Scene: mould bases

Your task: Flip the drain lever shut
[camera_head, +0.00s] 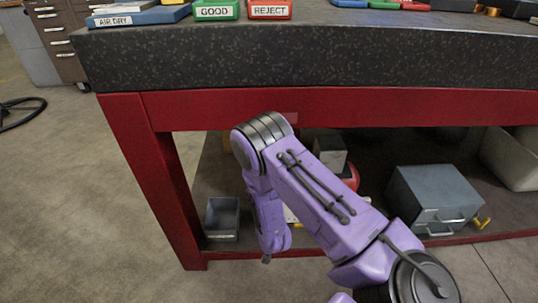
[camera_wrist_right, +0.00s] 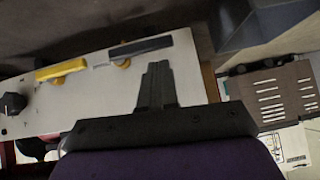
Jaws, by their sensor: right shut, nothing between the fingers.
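In the right wrist view a pale panel (camera_wrist_right: 70,103) carries a yellow lever (camera_wrist_right: 61,68) and a black lever (camera_wrist_right: 140,46), each on a yellowish pivot. A black knob (camera_wrist_right: 13,103) sits at its left end. No label is readable, so I cannot tell which lever is the drain lever. My right gripper (camera_wrist_right: 158,72) is shut and empty, its fingertips just below the black lever in the picture; contact is not clear. In the head view my purple right arm bends down in front of the table's under-shelf, and the levers are not visible there. My left gripper is not in view.
A dark stone tabletop (camera_head: 300,58) on a red frame (camera_head: 330,108) stands above my arm. On the lower shelf are a grey drawer box (camera_head: 433,187) and a small grey bin (camera_head: 223,217). Green and red trays labelled GOOD (camera_head: 214,11) and REJECT (camera_head: 269,10) stand on top.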

